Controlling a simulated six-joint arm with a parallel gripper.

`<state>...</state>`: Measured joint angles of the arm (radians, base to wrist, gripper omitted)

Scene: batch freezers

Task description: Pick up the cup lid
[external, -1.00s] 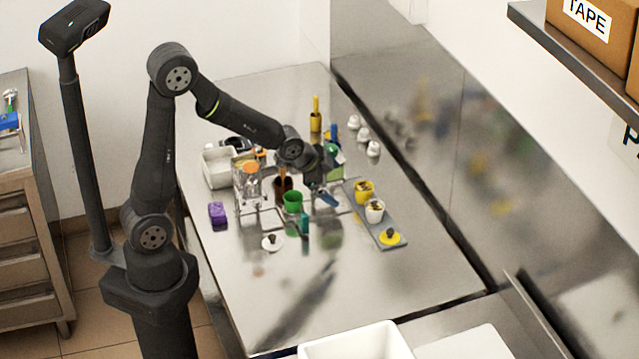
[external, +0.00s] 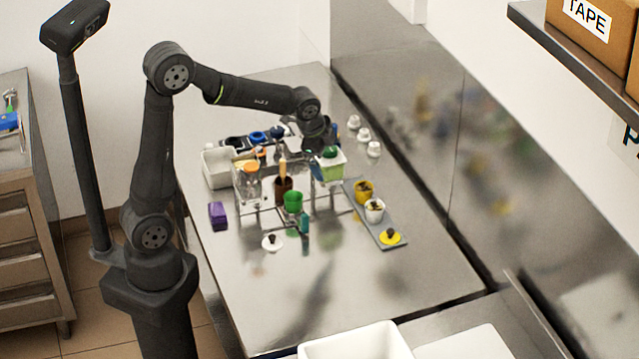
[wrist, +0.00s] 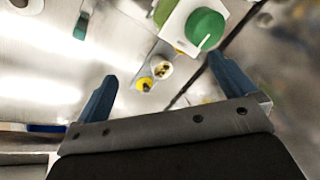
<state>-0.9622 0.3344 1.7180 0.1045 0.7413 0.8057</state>
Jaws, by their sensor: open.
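Two knobbed lids show, and I cannot tell which is the task's cup lid. A yellow lid with a dark knob (external: 390,238) lies at the near end of a narrow grey tray (external: 384,226); it also shows in the wrist view (wrist: 145,84). A white lid with a dark knob (external: 271,242) lies on the table left of the tray. A white cup (external: 375,210) and a yellow cup (external: 363,188) stand on the tray. My gripper (wrist: 162,67) is open and empty, its blue fingers apart and clear of both lids. In the external view it hangs behind the green-topped container.
White pieces (external: 363,134) line the wall side. The near table is clear.

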